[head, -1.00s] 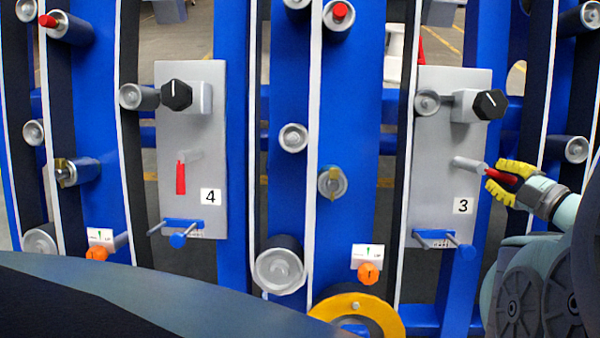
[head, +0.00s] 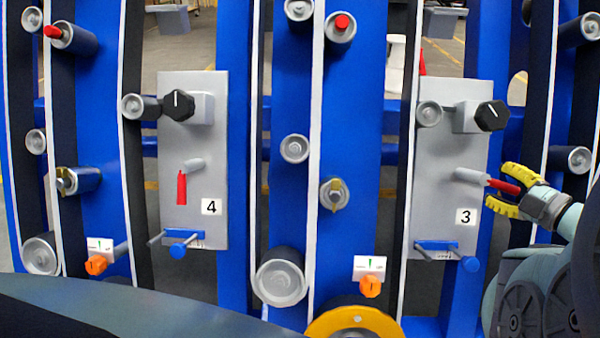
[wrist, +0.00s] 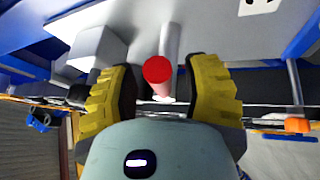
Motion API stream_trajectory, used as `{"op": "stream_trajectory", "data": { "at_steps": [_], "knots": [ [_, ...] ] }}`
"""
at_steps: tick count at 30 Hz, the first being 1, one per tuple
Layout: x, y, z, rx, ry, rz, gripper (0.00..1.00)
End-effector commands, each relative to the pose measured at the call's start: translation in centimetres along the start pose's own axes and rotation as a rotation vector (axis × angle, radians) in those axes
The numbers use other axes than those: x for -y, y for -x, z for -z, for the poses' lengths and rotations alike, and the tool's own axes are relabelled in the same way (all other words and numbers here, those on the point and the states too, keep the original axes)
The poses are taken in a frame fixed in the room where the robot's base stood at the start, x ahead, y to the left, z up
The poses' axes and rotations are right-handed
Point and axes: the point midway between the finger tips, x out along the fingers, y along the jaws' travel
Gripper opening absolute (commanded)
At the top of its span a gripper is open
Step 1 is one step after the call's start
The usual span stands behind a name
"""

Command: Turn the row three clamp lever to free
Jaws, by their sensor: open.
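The row three clamp lever has a red handle (head: 505,187) on a grey pivot (head: 470,176), on the grey panel (head: 440,205) marked 3. The red handle points sideways to the right. My gripper (head: 512,188) is open, with its yellow fingers above and below the handle. In the wrist view, the red handle end (wrist: 157,70) lies between the two yellow fingers (wrist: 160,95), with gaps visible on both sides. Whether the fingers touch it elsewhere I cannot tell.
A black knob (head: 490,116) sits above the lever and a blue bar with pegs (head: 447,249) below it. The row four panel (head: 190,225) at left has its red lever (head: 181,188) hanging down. Blue uprights, rollers and an orange knob (head: 370,287) stand nearby.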

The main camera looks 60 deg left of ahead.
Motion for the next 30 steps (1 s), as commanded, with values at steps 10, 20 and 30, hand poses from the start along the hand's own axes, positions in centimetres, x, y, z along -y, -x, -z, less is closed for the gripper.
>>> {"op": "stream_trajectory", "data": {
  "at_steps": [10, 20, 30],
  "knots": [
    [0.1, 3.3, -0.1, 0.005, -0.003, 0.002, 0.48],
    [0.0, 9.9, -0.1, 0.007, -0.001, -0.002, 0.48],
    [0.0, 12.1, 0.0, 0.002, 0.0, -0.001, 0.48]
  ]
}}
